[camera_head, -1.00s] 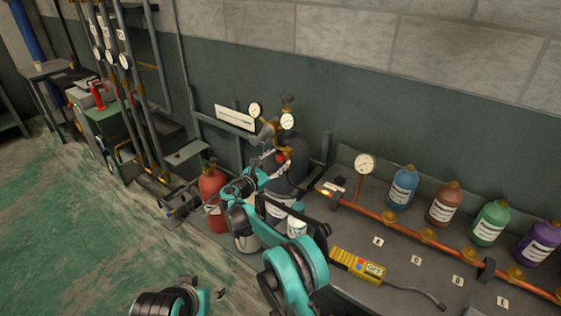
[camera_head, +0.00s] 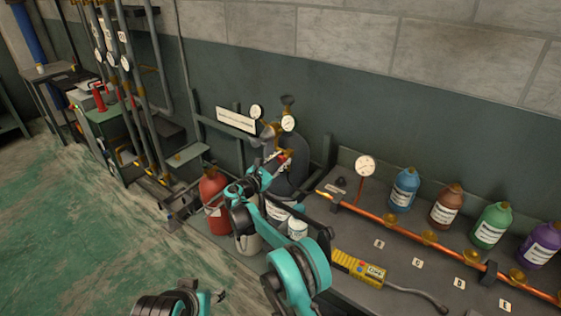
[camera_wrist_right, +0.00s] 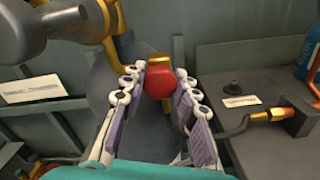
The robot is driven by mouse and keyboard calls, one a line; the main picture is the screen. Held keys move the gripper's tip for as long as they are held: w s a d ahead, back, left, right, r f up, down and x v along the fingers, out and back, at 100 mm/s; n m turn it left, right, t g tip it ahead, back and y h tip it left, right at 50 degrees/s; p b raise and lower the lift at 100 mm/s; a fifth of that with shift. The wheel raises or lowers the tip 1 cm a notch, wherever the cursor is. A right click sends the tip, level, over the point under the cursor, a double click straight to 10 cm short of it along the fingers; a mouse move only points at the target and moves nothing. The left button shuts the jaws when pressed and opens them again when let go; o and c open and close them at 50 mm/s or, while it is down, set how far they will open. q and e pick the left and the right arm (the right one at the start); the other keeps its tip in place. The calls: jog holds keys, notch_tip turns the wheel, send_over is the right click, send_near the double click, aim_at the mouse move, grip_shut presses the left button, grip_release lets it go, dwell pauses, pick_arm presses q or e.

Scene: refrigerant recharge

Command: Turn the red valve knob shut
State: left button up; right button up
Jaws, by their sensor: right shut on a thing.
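The red valve knob (camera_wrist_right: 158,82) sits between the two fingers of my right gripper (camera_wrist_right: 164,92) in the right wrist view. The fingers press on its left and right sides. In the head view my right gripper (camera_head: 278,162) reaches up to the brass valve and gauges on the dark cylinder (camera_head: 292,177), and the knob is mostly hidden there. The cylinder stands upright behind the knob and also shows in the wrist view (camera_wrist_right: 115,85). Part of my left arm is at the bottom edge of the head view, but its gripper fingers do not show.
Two round gauges (camera_head: 288,123) sit above the valve. A red bottle (camera_head: 213,188) stands left of my right arm. On the right, the bench holds a copper pipe (camera_head: 405,232), a yellow meter (camera_head: 359,266) and several coloured bottles (camera_head: 404,189). Green floor is free at left.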

jog(key=m, duration=0.7)
jog(key=shift+m, duration=0.4)
jog(key=m, duration=0.3)
jog(key=shift+m, duration=0.3)
jog(key=m, duration=0.3)
jog(key=shift+m, duration=0.4)
jog(key=m, duration=1)
jog(key=shift+m, duration=2.3)
